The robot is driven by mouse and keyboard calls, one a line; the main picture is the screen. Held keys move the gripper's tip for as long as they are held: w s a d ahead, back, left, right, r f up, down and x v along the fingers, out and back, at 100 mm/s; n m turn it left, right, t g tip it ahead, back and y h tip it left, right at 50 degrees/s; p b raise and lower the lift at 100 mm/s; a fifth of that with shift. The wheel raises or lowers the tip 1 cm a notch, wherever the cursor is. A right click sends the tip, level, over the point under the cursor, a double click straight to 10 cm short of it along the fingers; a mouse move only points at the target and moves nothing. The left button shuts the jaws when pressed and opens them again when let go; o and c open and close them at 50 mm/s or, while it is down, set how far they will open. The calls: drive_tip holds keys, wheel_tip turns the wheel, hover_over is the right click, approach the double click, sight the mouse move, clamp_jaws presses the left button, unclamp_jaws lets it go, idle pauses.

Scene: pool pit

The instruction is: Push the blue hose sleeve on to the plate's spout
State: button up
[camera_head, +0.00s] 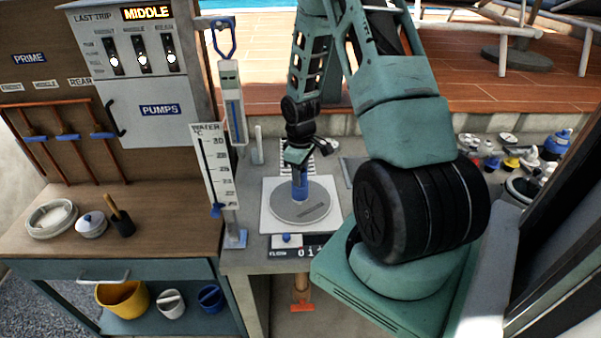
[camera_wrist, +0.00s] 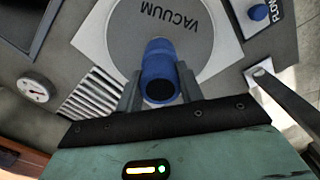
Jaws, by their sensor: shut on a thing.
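The blue hose sleeve (camera_wrist: 158,58) stands over the round grey vacuum plate (camera_wrist: 196,18), which is marked VACUUM. In the head view the sleeve (camera_head: 300,187) looks upright above the middle of the plate (camera_head: 318,208). My gripper (camera_wrist: 160,88) is shut on the sleeve, with one finger on each side of it. In the head view my gripper (camera_head: 299,168) is at the sleeve's upper part, coming from above. The plate's spout is hidden behind the sleeve. I cannot tell whether the sleeve sits around it.
The plate lies on a white square (camera_head: 270,222) on the grey counter. A water thermometer board (camera_head: 214,170) stands close on the left. A slotted grille (camera_wrist: 92,95) and a round gauge (camera_wrist: 36,89) lie near my gripper. Assorted small fittings (camera_head: 505,155) crowd the right.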

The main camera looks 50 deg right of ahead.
idle(0.3)
drive_tip(key=o, duration=1.2)
drive_tip(key=shift+r+p, duration=2.1)
drive_tip(key=shift+r, duration=0.35)
drive_tip(key=shift+r+p, duration=1.75)
drive_tip(key=shift+r, duration=0.3)
drive_tip(key=shift+f, duration=0.1)
